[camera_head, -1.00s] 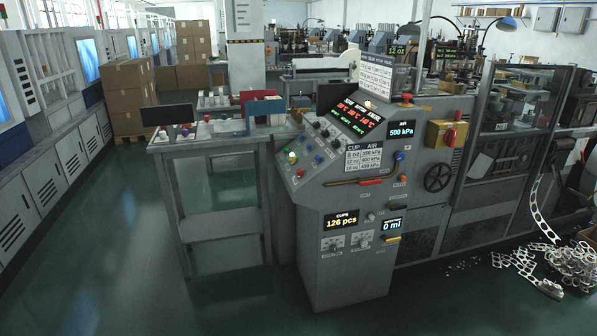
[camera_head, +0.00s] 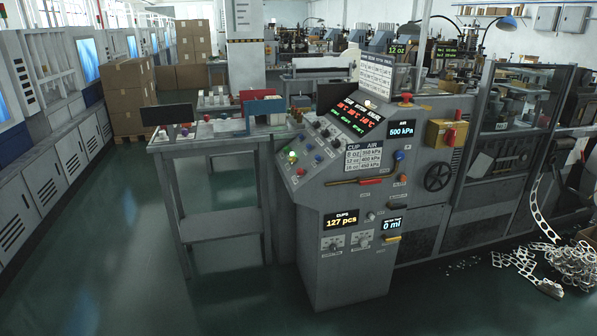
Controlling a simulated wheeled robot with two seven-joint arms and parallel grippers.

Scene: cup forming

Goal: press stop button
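The grey control console (camera_head: 345,250) of the cup forming machine stands in the middle of the view. Its sloped panel carries several small buttons. A lit yellow-green button (camera_head: 292,157) is at the left, with a red button (camera_head: 300,172) below it. A larger red mushroom-shaped button (camera_head: 406,98) sits on top of the console at the right. The button labels are too small to read, so I cannot tell which one is marked stop. The cup counter display (camera_head: 341,220) reads 127 pcs. Neither of my grippers is in view.
A grey side table (camera_head: 217,226) with red and blue holders stands against the console's left side. Green floor is clear to the left and front. Cardboard boxes (camera_head: 128,95) are stacked at the back left. Paper scrap (camera_head: 570,262) lies on the floor at the right.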

